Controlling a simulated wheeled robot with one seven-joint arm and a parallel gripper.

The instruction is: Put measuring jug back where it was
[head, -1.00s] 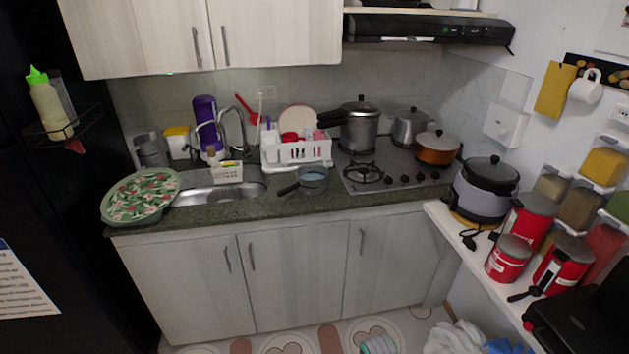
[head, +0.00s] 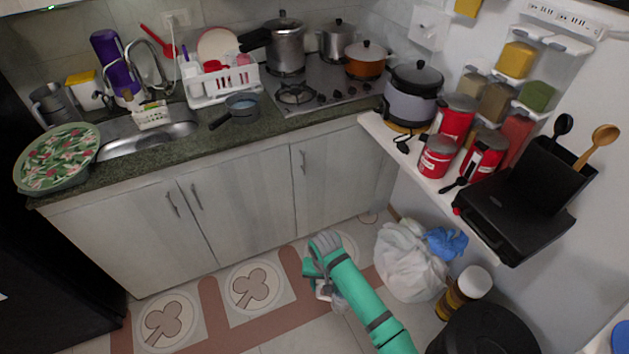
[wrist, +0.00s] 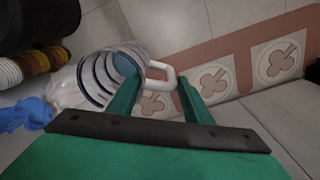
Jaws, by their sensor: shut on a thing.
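The measuring jug (wrist: 98,78) is clear with dark blue rings and a pale handle (wrist: 168,72). In the wrist view it lies tilted, its open end towards the lower left. My gripper (wrist: 158,84) is shut on the jug, with its green fingers at the handle. In the head view my green arm reaches down over the floor, and my gripper (head: 318,274) is low in front of the cabinets. The jug is mostly hidden there; only pale bits show beside the gripper.
The counter (head: 240,135) holds a dish rack (head: 222,88), a small pan (head: 242,108) and a sink (head: 150,140). A side shelf (head: 400,150) carries a rice cooker (head: 411,95), red canisters (head: 437,157) and a black appliance (head: 515,205). White bags (head: 410,262) and a black bin (head: 485,330) stand on the floor.

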